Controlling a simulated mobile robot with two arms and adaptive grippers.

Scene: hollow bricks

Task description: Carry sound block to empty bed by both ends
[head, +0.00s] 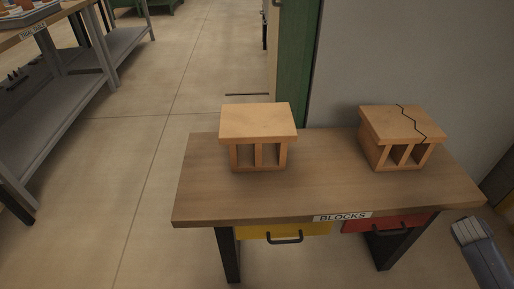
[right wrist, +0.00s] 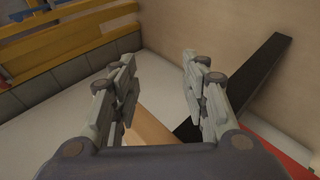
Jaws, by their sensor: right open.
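The sound block (head: 258,135), an orange-tan hollow brick with no visible crack, sits upright on the left part of the wooden table (head: 315,190) labelled BLOCKS. A second hollow block (head: 400,135) sits at the right of this table, with a dark jagged crack across its top. My right gripper (right wrist: 158,58) is open in the right wrist view, with nothing between its fingers. Part of my right arm shows at the lower right of the head view, beside the table and apart from both blocks. My left gripper is not in view. I cannot identify an empty bed.
The table has a yellow drawer (head: 285,232) and a red drawer (head: 387,224) with handles. A grey shelved bench (head: 75,65) carrying a tray (head: 28,14) stands at the upper left. Open floor (head: 150,130) lies between. A grey wall (head: 410,60) rises behind the table.

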